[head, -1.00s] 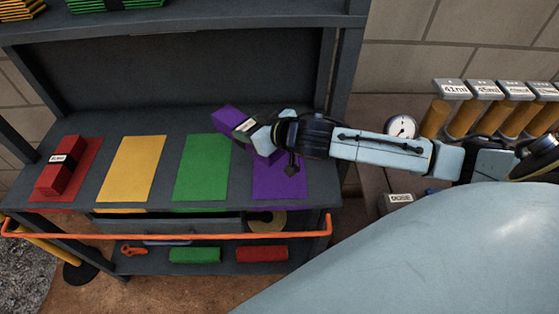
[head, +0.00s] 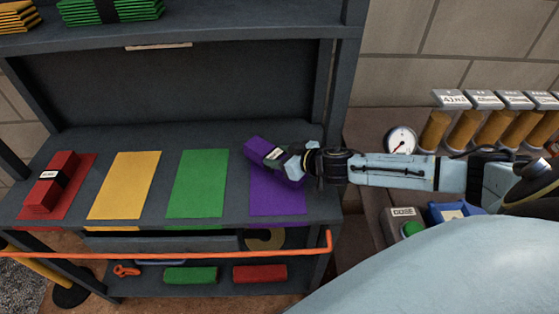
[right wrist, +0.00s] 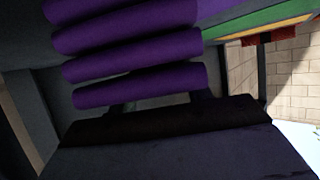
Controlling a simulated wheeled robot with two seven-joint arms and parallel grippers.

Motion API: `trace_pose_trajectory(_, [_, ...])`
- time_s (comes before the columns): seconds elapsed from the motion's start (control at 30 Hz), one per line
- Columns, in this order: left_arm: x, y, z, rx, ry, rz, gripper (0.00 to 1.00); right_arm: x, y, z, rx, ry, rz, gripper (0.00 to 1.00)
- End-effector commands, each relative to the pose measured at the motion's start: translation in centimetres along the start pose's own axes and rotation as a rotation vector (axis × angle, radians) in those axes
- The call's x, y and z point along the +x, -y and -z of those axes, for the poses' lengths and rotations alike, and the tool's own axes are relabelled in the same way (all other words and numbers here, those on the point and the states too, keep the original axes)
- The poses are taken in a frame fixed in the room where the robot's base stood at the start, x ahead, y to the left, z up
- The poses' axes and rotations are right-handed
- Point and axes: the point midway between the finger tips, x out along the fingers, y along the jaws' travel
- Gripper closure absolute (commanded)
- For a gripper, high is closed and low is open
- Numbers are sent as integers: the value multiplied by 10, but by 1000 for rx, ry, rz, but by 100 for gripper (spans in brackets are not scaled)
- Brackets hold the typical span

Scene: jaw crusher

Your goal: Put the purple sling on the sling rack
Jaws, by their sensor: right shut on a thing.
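The purple sling (head: 260,148) is a folded bundle with a dark band and a white label. My right gripper (head: 288,160) is shut on it and holds it tilted over the purple mat (head: 278,198) on the rack shelf (head: 236,205). I cannot tell whether the sling touches the mat. In the right wrist view the sling (right wrist: 130,50) shows close up as several purple folds. My left gripper is not in view.
A red sling (head: 65,170) lies on the red mat at the left. The yellow mat (head: 123,188) and green mat (head: 198,185) are bare. An orange rail (head: 190,251) runs along the front. Yellow and green slings (head: 110,10) lie on the upper shelf. A gauge (head: 400,140) stands at the right.

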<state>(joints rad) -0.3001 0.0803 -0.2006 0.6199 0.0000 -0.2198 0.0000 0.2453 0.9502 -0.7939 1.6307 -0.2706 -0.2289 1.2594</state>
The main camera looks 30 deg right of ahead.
Motion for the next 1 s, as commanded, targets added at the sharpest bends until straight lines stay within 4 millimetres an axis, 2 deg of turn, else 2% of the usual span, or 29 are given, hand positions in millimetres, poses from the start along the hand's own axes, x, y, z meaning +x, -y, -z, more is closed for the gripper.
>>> trace_pose_trajectory(0.1, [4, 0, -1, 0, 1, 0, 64, 4, 0, -7, -1, -3, 0, 100])
trace_pose_trajectory(0.47, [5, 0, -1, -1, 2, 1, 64, 6, 0, -9, 0, -3, 0, 100])
trace_pose_trajectory(0.5, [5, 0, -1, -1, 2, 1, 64, 6, 0, -12, 0, 0, 0, 49])
trace_pose_trajectory(0.67, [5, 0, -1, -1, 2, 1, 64, 5, 0, -11, -1, 0, 0, 28])
trace_pose_trajectory(1.0, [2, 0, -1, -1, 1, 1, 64, 3, 0, -7, -3, -1, 0, 27])
